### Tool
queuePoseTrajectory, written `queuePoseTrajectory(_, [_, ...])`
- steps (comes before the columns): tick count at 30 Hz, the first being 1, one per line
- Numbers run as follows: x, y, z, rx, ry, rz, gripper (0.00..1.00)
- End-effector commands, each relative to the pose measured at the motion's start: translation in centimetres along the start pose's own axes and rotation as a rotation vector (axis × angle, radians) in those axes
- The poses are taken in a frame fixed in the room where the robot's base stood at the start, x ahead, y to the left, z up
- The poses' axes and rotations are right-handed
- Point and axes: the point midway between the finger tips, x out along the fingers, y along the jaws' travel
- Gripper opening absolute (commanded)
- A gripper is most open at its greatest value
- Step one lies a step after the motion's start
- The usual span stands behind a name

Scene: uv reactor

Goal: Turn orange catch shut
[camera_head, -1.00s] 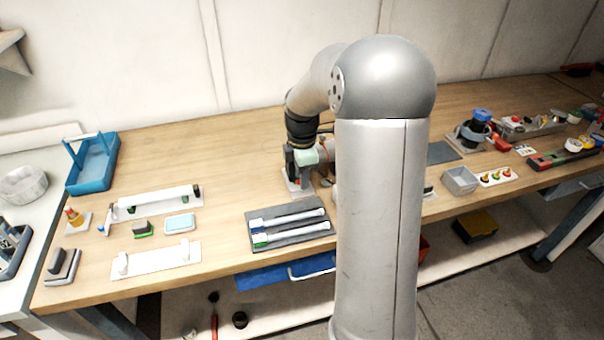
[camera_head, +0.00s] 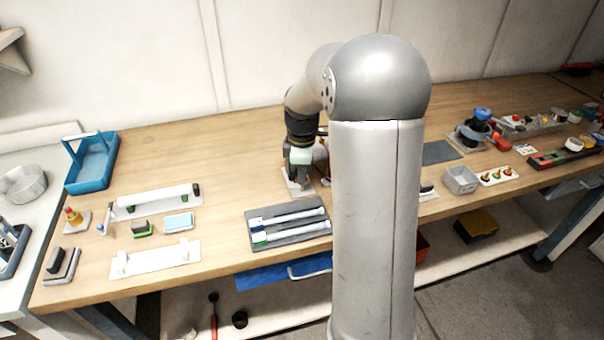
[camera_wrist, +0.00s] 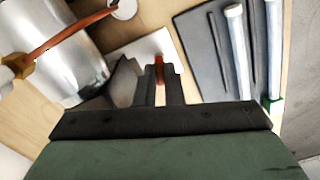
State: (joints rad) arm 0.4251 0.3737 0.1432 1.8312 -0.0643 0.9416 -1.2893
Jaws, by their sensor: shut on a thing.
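The orange catch (camera_wrist: 159,62) shows in the wrist view as a small orange-red strip between the fingertips of my gripper (camera_wrist: 160,82). My gripper is shut on it. Most of the catch is hidden by the fingers. A pale plate (camera_wrist: 143,47) lies under the fingertips. In the head view, my gripper (camera_head: 299,180) is low over the pale base plate (camera_head: 298,188) on the bench, and the catch cannot be made out there. A shiny metal cylinder (camera_wrist: 62,45) with an orange-brown arm (camera_wrist: 75,30) across it stands left of my fingers in the wrist view.
A dark tray (camera_head: 287,226) with white tubes lies close by, in front of the plate; it also shows right of my fingers in the wrist view (camera_wrist: 201,55). A blue carrier (camera_head: 95,165) stands far left. The bench behind the blue carrier's right side is clear.

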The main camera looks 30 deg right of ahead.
Motion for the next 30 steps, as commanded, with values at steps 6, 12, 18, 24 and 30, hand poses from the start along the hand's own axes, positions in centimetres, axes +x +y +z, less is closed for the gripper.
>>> queuePoseTrajectory(6, [-0.04, 0.03, -0.05, 0.207, 0.000, 0.002, 0.00])
queuePoseTrajectory(12, [-0.07, 0.04, -0.04, 0.397, 0.000, 0.003, 0.00])
queuePoseTrajectory(18, [-0.08, 0.04, -0.07, 0.586, 0.001, 0.003, 0.00])
queuePoseTrajectory(24, [-0.09, 0.05, -0.06, 0.775, 0.001, 0.003, 0.00])
queuePoseTrajectory(30, [-0.11, 0.05, -0.06, 0.951, 0.002, 0.003, 0.00])
